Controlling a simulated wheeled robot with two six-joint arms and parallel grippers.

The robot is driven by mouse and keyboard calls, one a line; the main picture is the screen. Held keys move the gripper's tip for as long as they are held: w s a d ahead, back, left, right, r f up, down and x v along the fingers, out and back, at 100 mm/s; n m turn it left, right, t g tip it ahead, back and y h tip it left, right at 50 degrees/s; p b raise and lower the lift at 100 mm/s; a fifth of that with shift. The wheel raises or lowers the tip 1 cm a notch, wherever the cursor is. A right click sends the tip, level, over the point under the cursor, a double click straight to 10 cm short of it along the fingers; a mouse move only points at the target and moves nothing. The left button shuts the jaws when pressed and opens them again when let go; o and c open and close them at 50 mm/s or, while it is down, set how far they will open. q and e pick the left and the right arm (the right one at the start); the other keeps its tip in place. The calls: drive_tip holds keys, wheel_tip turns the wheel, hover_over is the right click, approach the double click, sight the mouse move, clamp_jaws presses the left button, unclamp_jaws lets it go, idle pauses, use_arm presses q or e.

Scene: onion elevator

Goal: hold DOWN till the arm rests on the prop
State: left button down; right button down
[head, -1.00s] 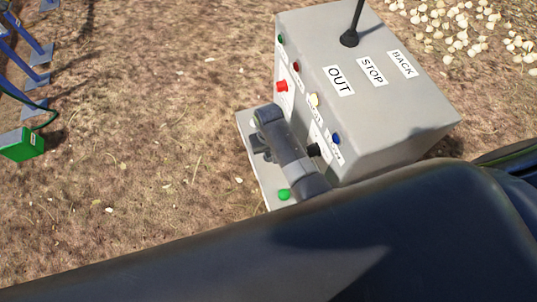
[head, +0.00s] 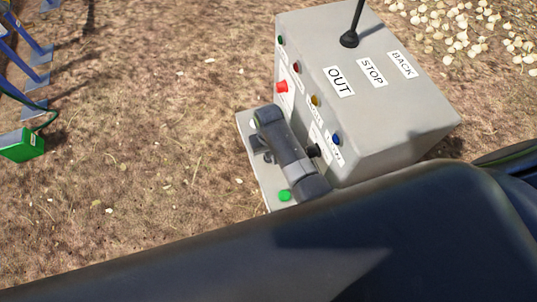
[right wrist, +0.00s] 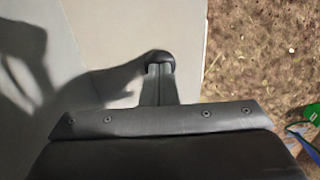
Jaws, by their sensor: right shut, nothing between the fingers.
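The grey control box (head: 400,105) stands at the upper middle of the head view, with OUT, STOP and BACK labels and several coloured buttons. A lower grey ledge (head: 277,205) carries a green button or lamp (head: 285,196). My right gripper (head: 261,153) is over this ledge, its fingers partly hidden by its own wrist. In the right wrist view its fingers (right wrist: 159,74) are shut, with a dark rounded shape (right wrist: 157,57) at their tips; I cannot tell whether it is a button or shadow. My left gripper is not in view.
A black stick (head: 350,38) rises from the box top. Blue metal framework (head: 28,45) and a green box (head: 22,146) with a cable are at the left. Pale onions (head: 455,30) lie at the upper right. Bare ground is clear between framework and box.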

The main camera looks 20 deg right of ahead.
wheel_tip(320, 180, up, 3)
drive_tip(key=p, duration=0.3)
drive_tip(key=shift+r, duration=2)
